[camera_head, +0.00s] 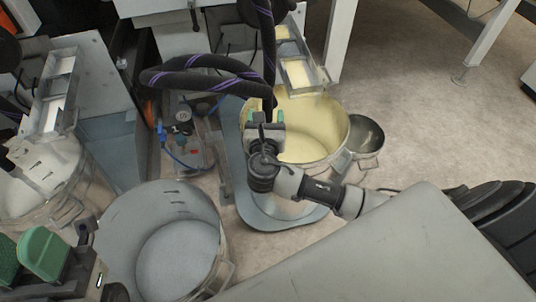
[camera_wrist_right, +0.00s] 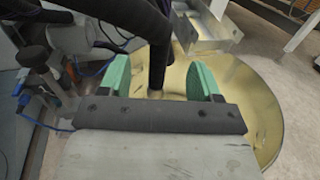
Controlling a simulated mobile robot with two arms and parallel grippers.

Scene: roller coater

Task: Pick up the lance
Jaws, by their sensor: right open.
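The lance (camera_head: 268,75) appears as a dark upright tube with purple-striped hose, coming down over the pot of yellow coating (camera_head: 325,110). In the right wrist view the dark lance (camera_wrist_right: 158,55) stands between my right gripper's green fingertips (camera_wrist_right: 170,78), with gaps at both sides. My right gripper (camera_head: 265,117) is open around the lance, at the near left rim of the pot. The lance's lower end is mostly hidden by the gripper. My left gripper (camera_head: 20,255) shows its green fingers apart at the lower left, away from the lance.
A large grey empty-looking pot (camera_head: 180,245) stands at front centre-left. A pot with pale contents (camera_head: 40,170) is at the left. A small metal pan (camera_head: 367,135) sits right of the yellow pot. A striped hose loop (camera_head: 190,70) hangs left of the lance.

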